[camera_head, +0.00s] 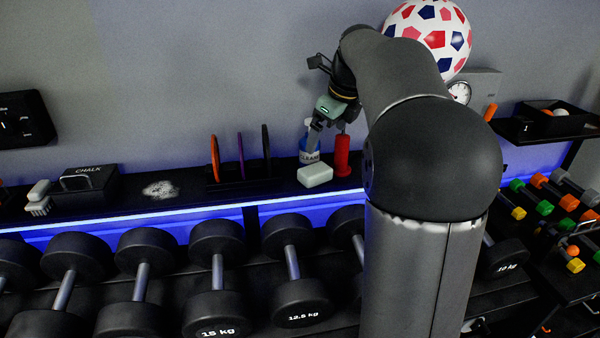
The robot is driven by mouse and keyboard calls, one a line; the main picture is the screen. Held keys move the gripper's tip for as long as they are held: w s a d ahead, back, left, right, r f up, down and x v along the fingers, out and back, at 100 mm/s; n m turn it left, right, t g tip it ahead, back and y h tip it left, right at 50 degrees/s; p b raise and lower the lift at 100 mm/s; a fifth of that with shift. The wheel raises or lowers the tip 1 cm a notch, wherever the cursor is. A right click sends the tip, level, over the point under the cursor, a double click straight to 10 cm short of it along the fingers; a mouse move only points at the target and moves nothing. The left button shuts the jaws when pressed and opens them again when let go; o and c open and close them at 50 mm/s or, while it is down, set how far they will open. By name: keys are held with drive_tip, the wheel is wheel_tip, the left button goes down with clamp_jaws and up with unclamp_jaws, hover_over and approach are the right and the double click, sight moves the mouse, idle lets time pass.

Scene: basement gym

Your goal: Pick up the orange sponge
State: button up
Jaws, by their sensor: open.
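I cannot make out an orange sponge for certain; part of the shelf is hidden behind my arm. A pale whitish block (315,174) lies at the shelf's front edge, below my gripper (325,132). My gripper points down above the shelf, in front of a white and blue spray bottle (309,156) and close to a red cylinder (342,156). It is open and I see nothing held in it. A small orange object (490,112) shows right of my arm, by the grey box with a dial; its shape is unclear.
The black shelf (205,201) also bears a brush (39,198), a chalk box (90,188), a chalk smudge and a rack of upright discs (240,160). Several dumbbells (217,285) stand below. A patterned ball (432,38) is behind my arm. A black bin (548,123) stands right.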

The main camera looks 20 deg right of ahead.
drive_tip(key=w+d+m, duration=0.2)
drive_tip(key=d+m, duration=0.1)
drive_tip(key=p, duration=0.1)
approach(315, 168)
drive_tip(key=shift+m+t, duration=0.4)
drive_tip(key=x, duration=0.8)
drive_tip(key=shift+s+f, duration=0.3)
drive_tip(key=shift+f, duration=0.1)
drive_tip(key=shift+c, duration=0.3)
drive_tip(key=c, duration=1.2)
drive_tip(key=shift+r, duration=0.15)
